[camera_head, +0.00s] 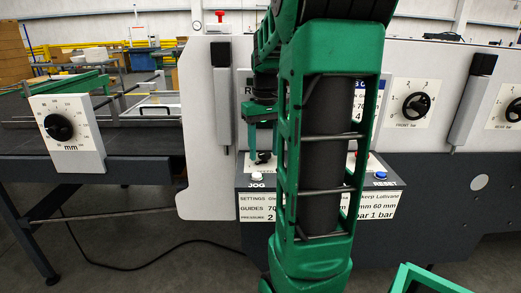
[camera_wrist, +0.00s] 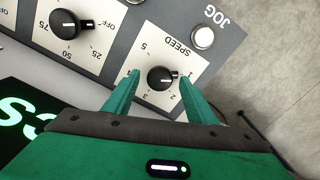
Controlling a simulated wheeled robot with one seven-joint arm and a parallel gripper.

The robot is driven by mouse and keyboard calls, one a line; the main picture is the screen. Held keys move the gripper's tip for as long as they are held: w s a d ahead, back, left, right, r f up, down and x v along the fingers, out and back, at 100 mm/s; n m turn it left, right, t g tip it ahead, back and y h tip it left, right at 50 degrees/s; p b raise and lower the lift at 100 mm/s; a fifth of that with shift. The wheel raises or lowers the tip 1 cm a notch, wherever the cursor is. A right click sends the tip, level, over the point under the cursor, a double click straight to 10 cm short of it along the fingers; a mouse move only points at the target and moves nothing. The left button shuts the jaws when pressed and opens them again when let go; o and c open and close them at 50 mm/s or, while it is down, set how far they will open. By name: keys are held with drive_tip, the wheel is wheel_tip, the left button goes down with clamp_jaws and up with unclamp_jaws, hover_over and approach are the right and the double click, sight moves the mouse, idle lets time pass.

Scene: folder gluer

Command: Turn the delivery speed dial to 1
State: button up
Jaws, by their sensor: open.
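The delivery speed dial (camera_wrist: 161,78) is a round black knob on a white plate marked SPEED, with numbers around it. It appears upside down in the wrist view. Its white pointer line points right, close to the 1 by the right fingertip; exact alignment is hard to tell. My gripper (camera_wrist: 160,80) is open, its green fingers on either side of the knob with visible gaps. Whether the tips are down at knob height is unclear. The left finger hides part of the scale. In the head view my gripper (camera_head: 263,140) is above the control box, partly behind my arm.
A white JOG button (camera_wrist: 203,37) lies beyond the dial. Another black dial (camera_wrist: 65,24) with an OFF mark is to the left. A green-lit display (camera_wrist: 25,125) is at lower left. The head view shows a blue RESET button (camera_head: 380,176) on the control box.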

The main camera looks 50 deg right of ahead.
sight(264, 153)
wheel_tip(264, 153, up, 11)
drive_tip(key=shift+f, duration=0.15)
idle(0.4)
drive_tip(key=shift+w, duration=0.1)
